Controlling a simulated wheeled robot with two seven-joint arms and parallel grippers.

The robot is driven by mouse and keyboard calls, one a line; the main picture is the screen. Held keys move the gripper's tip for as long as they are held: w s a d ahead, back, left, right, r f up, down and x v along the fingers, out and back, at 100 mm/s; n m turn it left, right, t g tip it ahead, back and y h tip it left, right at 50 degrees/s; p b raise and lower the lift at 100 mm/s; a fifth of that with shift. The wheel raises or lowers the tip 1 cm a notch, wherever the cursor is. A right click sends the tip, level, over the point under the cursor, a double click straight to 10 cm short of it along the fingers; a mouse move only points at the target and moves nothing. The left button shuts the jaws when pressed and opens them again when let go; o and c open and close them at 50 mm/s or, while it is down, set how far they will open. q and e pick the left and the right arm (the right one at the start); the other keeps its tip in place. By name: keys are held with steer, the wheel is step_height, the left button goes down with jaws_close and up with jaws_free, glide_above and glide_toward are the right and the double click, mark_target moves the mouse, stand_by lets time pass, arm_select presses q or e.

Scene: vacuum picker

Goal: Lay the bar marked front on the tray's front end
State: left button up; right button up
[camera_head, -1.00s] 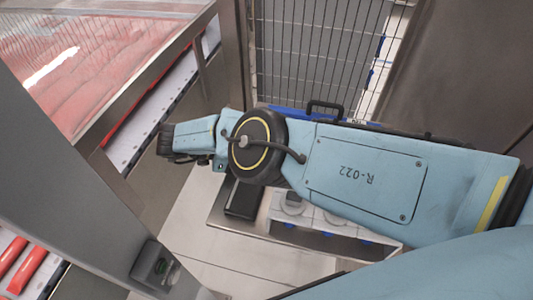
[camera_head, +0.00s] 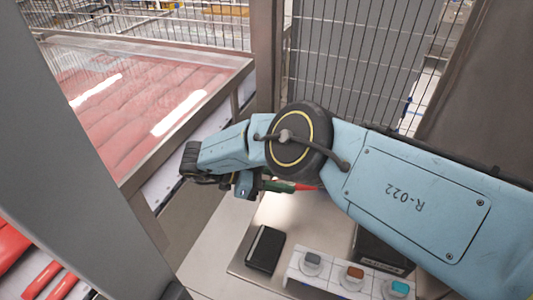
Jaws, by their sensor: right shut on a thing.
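My right arm comes in from the right, and its gripper (camera_head: 256,186) shows only in part below the wrist. It is shut on a narrow green and red bar (camera_head: 283,187), which juts out to the right above a pale metal surface. The arm covers part of the bar, and no mark on it is legible. I cannot pick out the tray or its front end with certainty. My left gripper is not in view.
A black box (camera_head: 265,249) and a white panel with coloured knobs (camera_head: 345,281) are on the metal surface (camera_head: 292,215) below the arm. A framed clear cover over red packs (camera_head: 140,110) is at the left. A wire fence (camera_head: 365,60) stands behind.

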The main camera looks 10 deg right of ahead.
step_height(320, 180, up, 7)
steer(key=p, duration=0.4)
steer(key=shift+r+p, duration=0.1)
steer(key=shift+p, duration=0.2)
steer(key=shift+w+d+r+n+t+h+b, duration=0.15)
steer(key=shift+w+r+n+t+b, duration=0.15)
steer(key=shift+n+t, duration=0.2)
steer(key=shift+w+d+r+n+t+h+b, duration=0.1)
steer(key=shift+w+r+n+t+h+b, duration=0.1)
steer(key=shift+n+t+b, duration=0.3)
steer(key=shift+w+r+n+t, duration=0.25)
steer(key=shift+n+t, duration=0.25)
steer(key=shift+t, duration=0.4)
steer(key=s+a+r+n+t+y+b, duration=0.6)
steer(key=n+t+y, duration=0.4)
steer(key=n+t, duration=0.35)
steer(key=m+g+h+b, duration=0.4)
steer(key=m+g+h, duration=0.6)
steer(key=m+g, duration=0.2)
glide_above(287, 197)
steer(key=shift+y, duration=0.25)
step_height(287, 197, down, 20)
steer(key=shift+r, duration=0.25)
step_height(287, 197, down, 4)
steer(key=shift+r+b, duration=0.1)
steer(key=shift+b, duration=0.45)
steer(key=shift+f, duration=0.5)
